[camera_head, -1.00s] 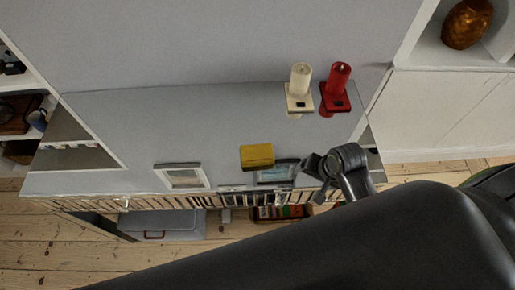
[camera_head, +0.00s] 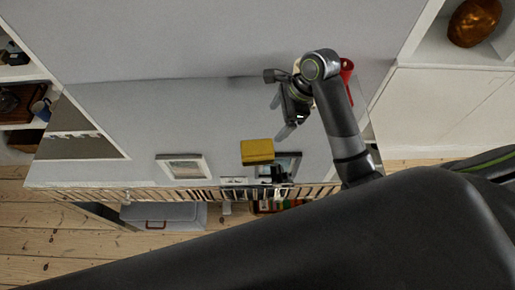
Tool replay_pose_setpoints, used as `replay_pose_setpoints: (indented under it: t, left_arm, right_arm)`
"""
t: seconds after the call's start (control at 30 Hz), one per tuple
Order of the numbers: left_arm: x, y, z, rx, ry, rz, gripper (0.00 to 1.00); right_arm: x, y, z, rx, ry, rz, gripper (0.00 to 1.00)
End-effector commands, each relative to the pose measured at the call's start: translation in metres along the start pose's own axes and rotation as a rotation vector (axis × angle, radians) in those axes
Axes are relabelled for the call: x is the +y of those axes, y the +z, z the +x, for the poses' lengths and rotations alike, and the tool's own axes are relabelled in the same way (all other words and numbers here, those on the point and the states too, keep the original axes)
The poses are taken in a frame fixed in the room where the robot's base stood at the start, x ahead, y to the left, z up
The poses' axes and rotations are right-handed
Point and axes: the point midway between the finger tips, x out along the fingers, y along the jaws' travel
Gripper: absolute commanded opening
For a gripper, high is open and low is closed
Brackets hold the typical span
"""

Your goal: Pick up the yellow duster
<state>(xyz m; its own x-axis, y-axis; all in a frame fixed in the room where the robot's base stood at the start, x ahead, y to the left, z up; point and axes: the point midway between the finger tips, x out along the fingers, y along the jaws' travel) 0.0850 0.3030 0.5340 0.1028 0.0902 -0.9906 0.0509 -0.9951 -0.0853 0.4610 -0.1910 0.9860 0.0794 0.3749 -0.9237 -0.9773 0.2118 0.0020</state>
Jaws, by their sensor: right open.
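The yellow duster (camera_head: 257,151) is a small yellow block on the grey top of the cabinet, near its front edge. My right gripper (camera_head: 279,121) is open and empty, above the cabinet top, up and to the right of the duster in the picture. Its fingers point down and left and look apart from the duster. My left gripper is not in view.
A picture frame (camera_head: 184,167) stands left of the duster, and another frame (camera_head: 288,163) is close on its right. A red candle (camera_head: 346,68) is mostly hidden behind my right arm.

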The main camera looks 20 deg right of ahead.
Motion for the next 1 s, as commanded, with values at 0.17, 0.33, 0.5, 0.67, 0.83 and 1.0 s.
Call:
replay_pose_setpoints:
  t: [0.17, 0.33, 0.5, 0.67, 0.83, 1.0]
  left_arm:
    - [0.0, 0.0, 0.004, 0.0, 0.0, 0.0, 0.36]
    - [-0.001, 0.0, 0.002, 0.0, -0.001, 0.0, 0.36]
    - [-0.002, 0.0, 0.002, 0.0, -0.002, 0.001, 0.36]
    - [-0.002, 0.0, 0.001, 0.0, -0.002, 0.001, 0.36]
    - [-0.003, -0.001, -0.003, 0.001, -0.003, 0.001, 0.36]
    - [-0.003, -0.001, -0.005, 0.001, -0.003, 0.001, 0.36]
  right_arm:
    - [0.002, 0.0, 0.041, -0.003, 0.007, 0.002, 0.85]
    - [0.002, 0.0, 0.077, -0.003, 0.006, 0.001, 0.85]
    - [0.001, 0.0, 0.102, -0.001, 0.002, -0.001, 0.85]
    - [0.001, -0.001, 0.111, 0.0, 0.001, -0.003, 0.85]
    - [0.001, -0.005, 0.127, 0.001, 0.004, 0.0, 0.85]
    - [0.001, -0.007, 0.149, -0.001, 0.002, -0.001, 0.85]
